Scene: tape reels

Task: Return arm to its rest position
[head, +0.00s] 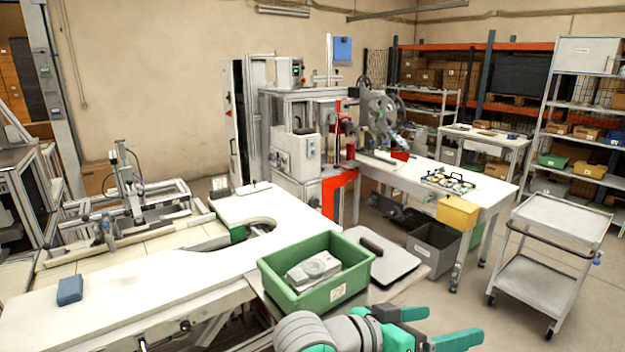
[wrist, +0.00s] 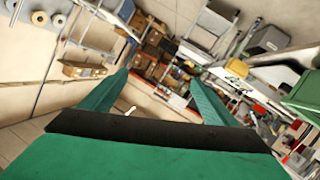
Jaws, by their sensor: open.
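My gripper (head: 428,328) is at the bottom of the head view, to the right of and in front of the green bin. Its two teal fingers are spread apart with nothing between them. My grey and teal arm comes in from the bottom edge beside it. In the wrist view my gripper (wrist: 165,92) also shows open, with its green fingers apart and only the distant room between them. It touches nothing that I can see.
A green bin (head: 325,297) holding a grey-white part (head: 313,270) stands close to my arm. The white worktable (head: 150,290) lies to the left, with a blue block (head: 70,290) on it. A metal cart (head: 545,285) stands at the right. Open floor (head: 480,325) lies between.

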